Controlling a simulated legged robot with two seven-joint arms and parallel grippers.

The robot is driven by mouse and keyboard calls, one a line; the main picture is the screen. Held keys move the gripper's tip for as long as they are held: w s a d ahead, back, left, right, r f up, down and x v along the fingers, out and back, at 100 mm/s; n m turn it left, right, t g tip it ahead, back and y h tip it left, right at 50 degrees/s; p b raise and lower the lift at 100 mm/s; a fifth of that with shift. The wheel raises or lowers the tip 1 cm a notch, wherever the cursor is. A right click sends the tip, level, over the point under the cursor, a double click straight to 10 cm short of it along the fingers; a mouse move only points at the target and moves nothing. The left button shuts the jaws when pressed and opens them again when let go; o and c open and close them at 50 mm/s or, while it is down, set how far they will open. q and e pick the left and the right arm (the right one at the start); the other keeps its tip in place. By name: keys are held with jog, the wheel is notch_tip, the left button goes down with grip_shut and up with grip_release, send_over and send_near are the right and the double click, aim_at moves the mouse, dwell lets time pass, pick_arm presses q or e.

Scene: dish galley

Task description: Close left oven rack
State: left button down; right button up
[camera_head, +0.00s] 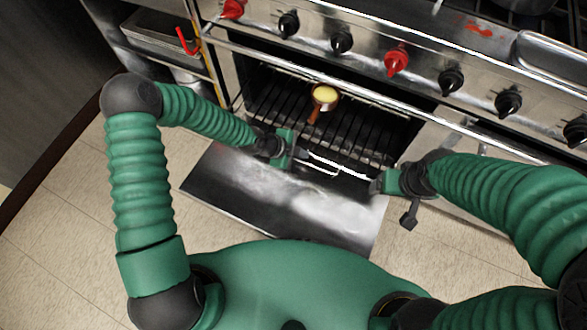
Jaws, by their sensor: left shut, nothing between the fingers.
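The left oven stands open, and its dark wire rack (282,103) shows inside. The rack appears pulled partly out, with its bright front wires (338,167) over the lowered oven door (250,195). My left gripper (300,153) is shut and empty at the left part of the rack's front edge; I cannot tell whether it touches. My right gripper (376,184) is by the right end of that edge. Its fingertips are too small to tell open from shut.
A small brown pan with yellow contents (325,96) sits on the rack, its handle toward me. Red and black knobs (397,62) line the panel above the oven. A metal tray (160,32) is at the upper left. Tiled floor (70,215) is clear at the left.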

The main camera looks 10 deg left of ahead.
aim_at(321, 120)
pick_arm(q)
jog(key=w+d+b, duration=0.1)
jog(key=w, duration=0.3)
jog(key=w+d+b, duration=0.2)
jog(key=w, duration=0.3)
jog(key=w+d+b, duration=0.1)
jog(key=w, duration=0.3)
jog(key=shift+w+d+f+b, duration=0.15)
jog(key=shift+w+d+b, duration=0.1)
jog(key=shift+w+b, duration=0.1)
jog(key=shift+w+d, duration=0.2)
jog(key=shift+w, duration=0.4)
jog(key=shift+r, duration=0.25)
